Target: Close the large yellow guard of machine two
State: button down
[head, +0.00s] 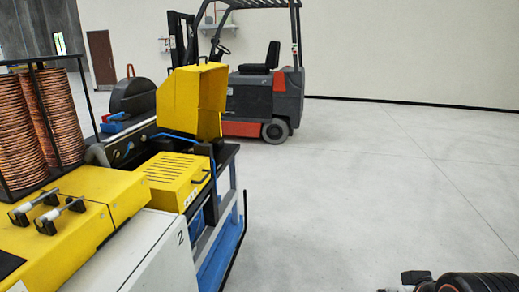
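Machine two, marked with a "2" on its white side panel (170,265), stands at the left. Its large yellow guard (190,103) is a box-like hood at the machine's far end. The guard stands tilted up and open, with its hollow side facing right. A lower yellow vented cover (172,172) with a dark handle lies flat in front of it. A dark part of my arm with orange bands shows at the bottom right edge, apart from the machine and cut off by the frame. I cannot make out gripper fingers or anything held there.
Copper coils (55,115) stand in a black rack at the left. A nearer yellow cover (85,215) has two handles. A blue frame (225,235) runs along the machine's right side. A forklift (265,95) stands behind. The grey floor (370,190) at the right is clear.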

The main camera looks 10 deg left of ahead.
aim_at(189, 89)
jog(key=i+u, duration=0.2)
jog(key=i, duration=1.85)
jog(key=i+u, duration=0.3)
jog(key=i, duration=0.2)
jog(key=i+l+u, duration=0.1)
jog(key=i+u, duration=0.25)
jog(key=i, duration=0.15)
